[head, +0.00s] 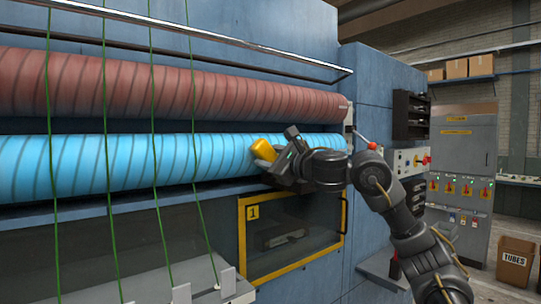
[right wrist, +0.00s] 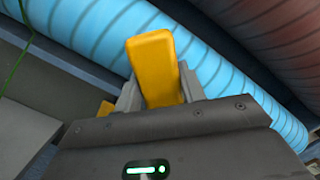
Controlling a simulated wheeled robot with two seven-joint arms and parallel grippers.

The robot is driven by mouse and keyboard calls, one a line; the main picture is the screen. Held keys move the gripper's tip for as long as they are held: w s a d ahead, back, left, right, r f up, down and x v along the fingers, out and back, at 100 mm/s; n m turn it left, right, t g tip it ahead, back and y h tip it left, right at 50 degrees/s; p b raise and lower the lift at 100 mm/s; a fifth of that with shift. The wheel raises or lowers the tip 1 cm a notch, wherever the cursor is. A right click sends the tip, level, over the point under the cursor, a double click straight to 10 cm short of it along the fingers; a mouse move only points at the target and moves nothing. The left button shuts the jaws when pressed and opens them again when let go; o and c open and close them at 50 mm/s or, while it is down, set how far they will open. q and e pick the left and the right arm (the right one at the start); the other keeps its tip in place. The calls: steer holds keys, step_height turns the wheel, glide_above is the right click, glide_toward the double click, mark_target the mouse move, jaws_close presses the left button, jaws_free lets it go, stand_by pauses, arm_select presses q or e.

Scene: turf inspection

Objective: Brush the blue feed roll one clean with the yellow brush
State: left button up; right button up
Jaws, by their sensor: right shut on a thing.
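The blue feed roll (head: 100,163) runs across the machine in the head view, light blue with dark spiral lines. It also fills the upper part of the right wrist view (right wrist: 100,35). My right gripper (head: 272,158) is shut on the yellow brush (head: 264,149), in front of the roll's right half. In the right wrist view the yellow brush (right wrist: 156,65) stands up between the fingers, with the roll behind it. I cannot tell whether the brush touches the roll. The brush's bristles are hidden. My left gripper is not in view.
A red-brown roll (head: 180,85) lies above the blue one, under a metal rail (head: 190,32). Several green threads (head: 107,150) hang in front of both rolls at left. Below is a yellow-framed window (head: 290,235) marked 1. A grey cabinet (head: 462,170) and a TUBES box (head: 515,262) stand at right.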

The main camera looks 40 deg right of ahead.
mark_target(248, 155)
steer(key=shift+w, duration=0.2)
steer(key=shift+a+p, duration=0.7)
steer(key=shift+a, duration=1.3)
steer(key=shift+d, duration=0.1)
steer(key=shift+d+b, duration=0.45)
steer(key=shift+d, duration=1.55)
steer(key=shift+a, duration=0.1)
steer(key=shift+s, duration=0.1)
